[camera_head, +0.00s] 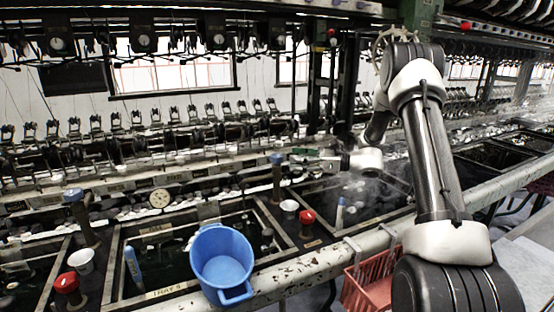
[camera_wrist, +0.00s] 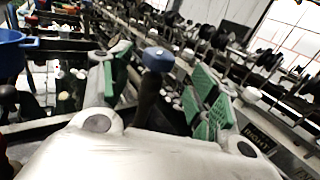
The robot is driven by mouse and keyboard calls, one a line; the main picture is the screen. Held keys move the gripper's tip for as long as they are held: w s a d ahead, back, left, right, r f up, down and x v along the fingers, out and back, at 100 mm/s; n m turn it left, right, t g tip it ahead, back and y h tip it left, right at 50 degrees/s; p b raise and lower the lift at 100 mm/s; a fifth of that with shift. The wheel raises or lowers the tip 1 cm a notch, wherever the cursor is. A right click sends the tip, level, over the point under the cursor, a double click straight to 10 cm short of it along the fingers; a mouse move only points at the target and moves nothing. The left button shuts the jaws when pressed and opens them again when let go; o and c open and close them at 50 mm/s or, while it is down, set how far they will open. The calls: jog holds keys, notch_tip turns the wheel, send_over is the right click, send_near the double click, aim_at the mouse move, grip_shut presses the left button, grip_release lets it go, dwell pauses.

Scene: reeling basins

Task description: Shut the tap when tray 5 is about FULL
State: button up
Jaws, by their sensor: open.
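Tray 5 (camera_head: 165,290) is the dark basin at the lower left of the head view, with its label on the front rim. Its water level is hard to make out. A blue float stick (camera_head: 133,268) leans inside at its left. A blue-topped tap (camera_head: 277,160) stands on a dark post at its back right corner. My gripper (camera_head: 300,157) reaches that tap from the right. In the wrist view the blue knob (camera_wrist: 158,60) stands between my two green finger pads, which are apart and not closed on it.
A blue bucket (camera_head: 222,262) sits at the front rim of tray 5. Red knobs (camera_head: 307,216) and white cups (camera_head: 289,206) stand on the dividers. Another blue-topped tap (camera_head: 73,196) is at the left. A red crate (camera_head: 368,288) hangs in front of the rail.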

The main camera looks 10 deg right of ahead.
aim_at(277, 157)
jog(key=x, duration=0.7)
jog(key=c, duration=1)
